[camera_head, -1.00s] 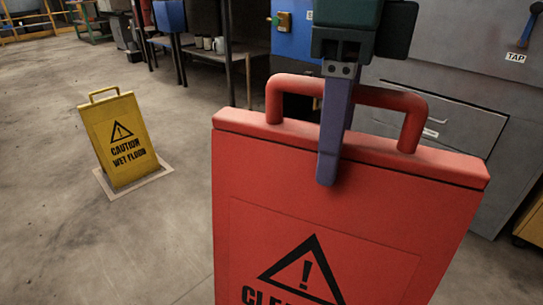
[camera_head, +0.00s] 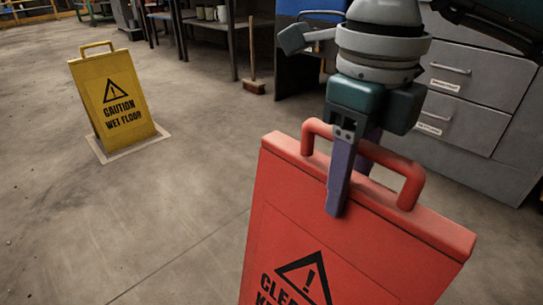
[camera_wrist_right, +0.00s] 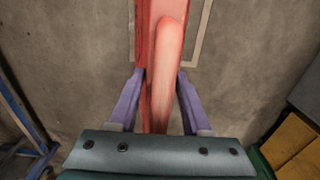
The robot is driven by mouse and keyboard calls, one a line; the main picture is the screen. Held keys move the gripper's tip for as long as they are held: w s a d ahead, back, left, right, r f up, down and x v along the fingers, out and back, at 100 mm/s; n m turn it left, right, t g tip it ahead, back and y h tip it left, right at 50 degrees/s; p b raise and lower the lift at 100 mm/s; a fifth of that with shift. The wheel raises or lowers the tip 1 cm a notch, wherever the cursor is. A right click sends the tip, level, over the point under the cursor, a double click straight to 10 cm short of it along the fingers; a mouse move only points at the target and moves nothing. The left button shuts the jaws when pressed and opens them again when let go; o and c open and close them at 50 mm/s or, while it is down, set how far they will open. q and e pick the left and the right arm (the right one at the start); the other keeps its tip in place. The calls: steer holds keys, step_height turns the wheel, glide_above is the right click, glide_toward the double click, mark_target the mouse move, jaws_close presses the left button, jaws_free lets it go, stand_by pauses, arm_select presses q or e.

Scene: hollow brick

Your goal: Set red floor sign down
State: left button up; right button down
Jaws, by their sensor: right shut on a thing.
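The red floor sign (camera_head: 350,245) fills the lower right of the head view, tilted in the picture, its lower part cut off by the frame. It has a warning triangle and partly visible lettering. My right gripper (camera_head: 350,187) is shut on the sign's red handle at the top. In the right wrist view the handle (camera_wrist_right: 167,75) lies between the two purple fingers of my right gripper (camera_wrist_right: 160,90). A pale outline (camera_wrist_right: 197,40) shows on the floor beyond the sign. Whether the sign's feet touch the floor is hidden. My left gripper is not in view.
A yellow wet floor sign (camera_head: 112,100) stands at the left on a pale-edged floor patch (camera_head: 125,150). Grey drawers (camera_head: 465,100) stand at the right, a broom (camera_head: 253,85) and a shelf at the back. The concrete floor between the signs is clear.

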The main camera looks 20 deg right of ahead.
mark_target(327, 269)
step_height(327, 269, down, 8)
steer(key=b, duration=0.4)
steer(key=shift+f, duration=0.1)
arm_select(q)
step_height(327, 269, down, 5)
arm_select(e)
steer(key=c, duration=0.8)
jaws_free()
steer(key=o, duration=0.5)
steer(key=shift+c, duration=0.2)
